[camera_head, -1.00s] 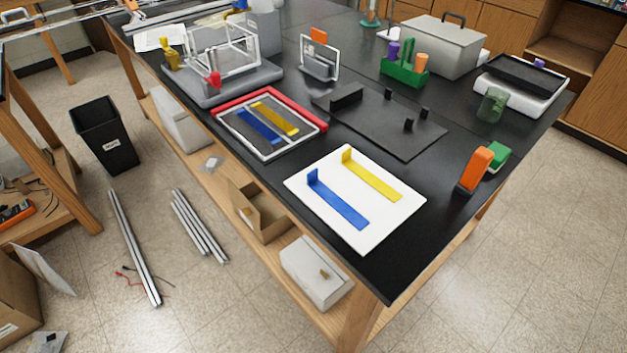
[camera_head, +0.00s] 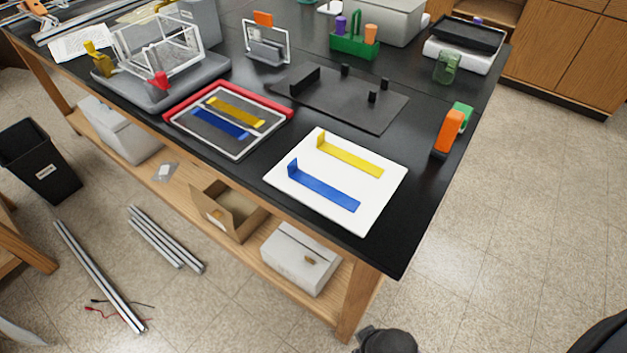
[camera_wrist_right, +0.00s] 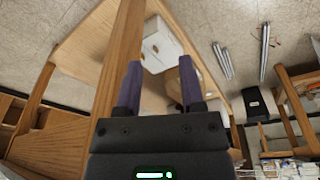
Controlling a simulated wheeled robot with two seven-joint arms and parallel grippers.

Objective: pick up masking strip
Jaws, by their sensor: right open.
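A blue strip (camera_head: 325,188) and a yellow strip (camera_head: 352,157) lie on a white board (camera_head: 385,198) near the table's front corner. Each strip has an upturned tab at its left end. Another blue strip (camera_head: 220,124) and yellow strip (camera_head: 236,112) lie in a dark tray with a red and white rim (camera_head: 185,104). Which of these the task calls the masking strip I cannot tell. My right gripper (camera_wrist_right: 158,85) shows in the right wrist view, its purple fingers apart with nothing between them. It is away from the strips, with the table's wooden frame and floor beyond.
A dark plate with upright pegs (camera_head: 345,105) lies behind the white board. An orange block (camera_head: 448,130) stands to the right. A green holder (camera_head: 355,45) and a grey fixture with a white frame (camera_head: 160,85) stand farther back. A cardboard box (camera_head: 225,208) sits on the lower shelf.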

